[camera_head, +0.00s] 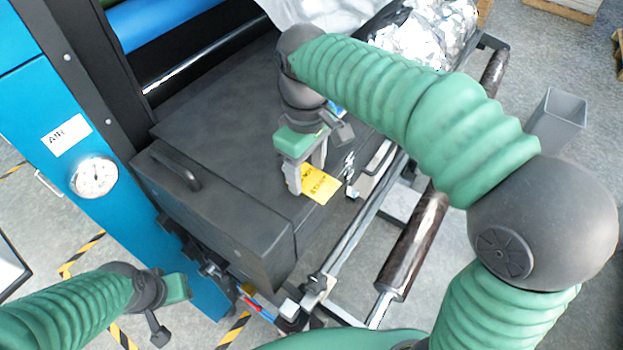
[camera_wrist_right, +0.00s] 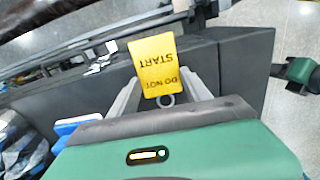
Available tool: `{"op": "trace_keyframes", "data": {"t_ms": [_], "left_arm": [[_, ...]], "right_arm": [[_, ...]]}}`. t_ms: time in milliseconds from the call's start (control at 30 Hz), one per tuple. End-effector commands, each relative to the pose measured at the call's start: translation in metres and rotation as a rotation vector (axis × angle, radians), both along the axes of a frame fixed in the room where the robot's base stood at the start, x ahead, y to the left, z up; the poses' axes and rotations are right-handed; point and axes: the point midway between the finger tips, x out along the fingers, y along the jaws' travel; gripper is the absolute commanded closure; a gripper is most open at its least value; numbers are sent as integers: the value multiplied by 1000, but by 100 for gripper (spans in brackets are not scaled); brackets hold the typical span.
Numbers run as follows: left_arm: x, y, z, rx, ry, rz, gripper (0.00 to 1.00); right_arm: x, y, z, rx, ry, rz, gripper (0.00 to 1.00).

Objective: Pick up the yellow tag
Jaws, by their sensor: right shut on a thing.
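The yellow tag (camera_head: 319,186) carries dark print and shows at the tips of my right gripper (camera_head: 309,184), over the dark machine top. In the right wrist view the tag (camera_wrist_right: 157,66) reads "DO NOT START" upside down, with a ring at its near end between the fingers. My right gripper (camera_wrist_right: 167,100) is shut on the tag there. My left gripper (camera_head: 180,288) is at the lower left, away from the tag, and its fingers are not clear to see.
The dark machine cover (camera_head: 215,120) has a handle (camera_head: 177,166) on its left. A blue panel with a gauge (camera_head: 94,177) stands at the left. A dark roller (camera_head: 412,245) and metal rails lie right of the cover. A grey bin (camera_head: 557,115) stands on the floor.

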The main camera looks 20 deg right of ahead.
Motion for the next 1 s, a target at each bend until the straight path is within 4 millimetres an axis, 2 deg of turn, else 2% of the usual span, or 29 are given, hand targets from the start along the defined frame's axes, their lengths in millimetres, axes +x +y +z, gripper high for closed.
{"op": "trace_keyframes", "data": {"t_ms": [33,200,233,267,567,800,1000], "left_arm": [[0,0,0,0,0,0,64],[0,0,0,0,0,0,64],[0,0,0,0,0,0,64],[0,0,0,0,0,0,64],[0,0,-1,0,0,0,64],[0,0,-6,0,0,0,64],[0,0,-25,0,0,0,64]], "right_arm": [[0,0,0,1,1,0,62],[0,0,0,0,0,0,83],[0,0,0,0,0,0,83],[0,0,0,0,0,0,89],[0,0,6,0,-1,0,89],[1,1,35,1,-4,1,89],[-42,11,36,-2,-5,1,89]]}}
